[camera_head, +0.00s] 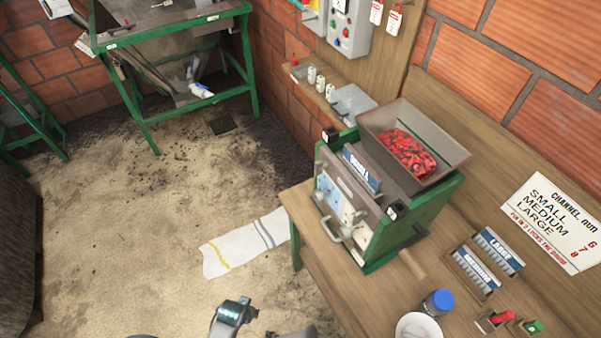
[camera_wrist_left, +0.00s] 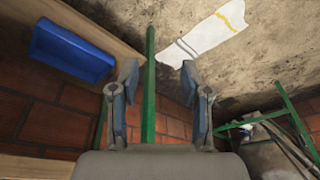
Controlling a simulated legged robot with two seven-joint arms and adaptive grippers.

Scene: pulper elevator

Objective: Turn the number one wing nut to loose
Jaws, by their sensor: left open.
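The pulper (camera_head: 345,195) stands on the wooden bench, a green-framed machine with a pale front plate and a hopper (camera_head: 450,155) holding red cherries. Small pale metal fittings (camera_head: 346,232) show on its front. Which of them is the number one wing nut is too small to tell. My left gripper (camera_wrist_left: 160,92) is open and empty in the left wrist view, with a green post behind the gap between its fingers. Part of my arm (camera_head: 232,312) shows at the bottom of the head view, apart from the pulper. My right gripper is not in view.
A sign (camera_head: 552,222), two labelled holders (camera_head: 475,270), a blue-capped jar (camera_head: 437,303) and a white dish (camera_head: 418,328) are on the bench's right. A striped cloth (camera_head: 245,243) lies left of the bench. A blue bin (camera_wrist_left: 72,50) shows in the wrist view. Open floor lies left.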

